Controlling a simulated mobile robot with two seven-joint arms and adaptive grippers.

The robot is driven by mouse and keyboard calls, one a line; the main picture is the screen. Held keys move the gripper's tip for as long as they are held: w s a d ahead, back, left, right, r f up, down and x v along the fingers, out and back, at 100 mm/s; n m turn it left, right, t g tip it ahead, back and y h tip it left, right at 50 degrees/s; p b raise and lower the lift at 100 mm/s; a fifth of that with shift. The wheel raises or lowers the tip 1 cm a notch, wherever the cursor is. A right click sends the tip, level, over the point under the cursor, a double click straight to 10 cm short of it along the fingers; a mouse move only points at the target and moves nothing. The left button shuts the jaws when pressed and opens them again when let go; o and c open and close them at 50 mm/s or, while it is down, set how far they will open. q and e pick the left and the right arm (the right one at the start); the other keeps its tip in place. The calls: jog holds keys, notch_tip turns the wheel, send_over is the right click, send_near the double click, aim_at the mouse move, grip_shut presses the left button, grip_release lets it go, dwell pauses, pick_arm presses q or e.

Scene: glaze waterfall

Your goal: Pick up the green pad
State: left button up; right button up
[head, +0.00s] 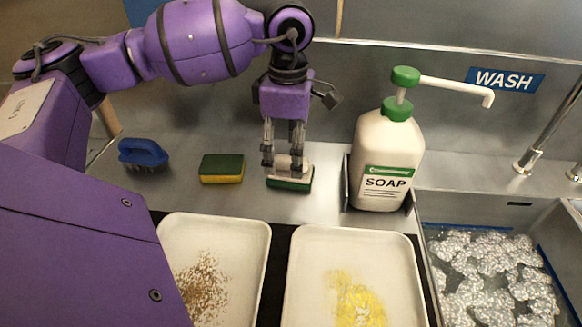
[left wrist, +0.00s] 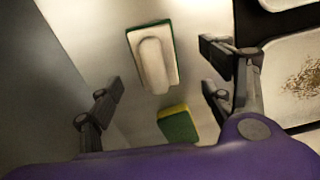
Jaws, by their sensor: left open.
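A green pad (head: 290,184) with a white body and raised white handle lies on the steel counter, left of the soap bottle. It also shows in the left wrist view (left wrist: 172,55), with its green edge around the white top. My left gripper (head: 283,165) points down over this pad, its fingertips close to the white handle in the head view. It is open and empty; in the left wrist view the fingers (left wrist: 162,88) stand wide apart, with the pad beyond them. I cannot tell whether a fingertip touches it. My right gripper is not in view.
A green and yellow sponge (head: 222,168) and a blue brush (head: 143,153) lie to the left. The soap bottle (head: 381,150) stands close on the right. Two soiled trays (head: 283,285) (head: 262,240) are in front, and a sink (head: 470,205) is at the right.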

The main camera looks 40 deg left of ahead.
aim_at(290, 157)
pick_arm(q)
jog(key=f, duration=0.5)
jog(key=shift+w+f, duration=0.1)
jog(key=shift+w, duration=0.25)
jog(key=shift+c, duration=0.3)
jog(key=c, duration=1.2)
